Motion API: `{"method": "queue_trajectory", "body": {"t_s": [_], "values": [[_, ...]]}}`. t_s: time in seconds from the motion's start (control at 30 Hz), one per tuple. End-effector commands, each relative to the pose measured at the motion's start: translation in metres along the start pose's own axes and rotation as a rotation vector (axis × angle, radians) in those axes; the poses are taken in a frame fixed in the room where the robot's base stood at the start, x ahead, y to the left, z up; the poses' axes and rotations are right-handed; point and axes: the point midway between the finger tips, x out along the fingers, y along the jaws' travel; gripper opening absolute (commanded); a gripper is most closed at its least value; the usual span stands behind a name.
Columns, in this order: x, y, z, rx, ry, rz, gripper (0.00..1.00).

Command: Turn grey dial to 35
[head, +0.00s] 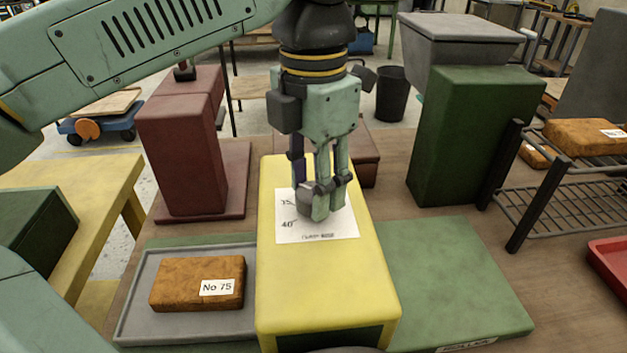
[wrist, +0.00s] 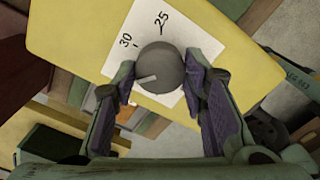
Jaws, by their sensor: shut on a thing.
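The grey dial (wrist: 168,66) is a round knob on a white scale sheet (wrist: 122,62), fixed to the top of a yellow box (head: 330,283). The numbers 25 and 30 show in the wrist view, 35 and 40 in the head view. My gripper (wrist: 164,88) is shut on the dial, a finger on each side. In the head view my gripper (head: 323,205) points down and partly covers the dial.
A grey tray (head: 133,308) with an orange block (head: 180,283) labelled No 75 lies left of the yellow box. A green plate (head: 450,275) lies right. A dark red block (head: 182,155), a tall green block (head: 470,140) and a wire rack (head: 565,195) stand around.

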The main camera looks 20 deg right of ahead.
Motion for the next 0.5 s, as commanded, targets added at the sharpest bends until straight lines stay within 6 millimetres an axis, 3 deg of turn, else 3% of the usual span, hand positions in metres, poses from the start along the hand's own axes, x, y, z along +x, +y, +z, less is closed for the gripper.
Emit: {"method": "queue_trajectory", "body": {"t_s": [0.5], "values": [[-0.0003,0.0002,-0.0002,-0.16,0.0,0.0,0.11]]}}
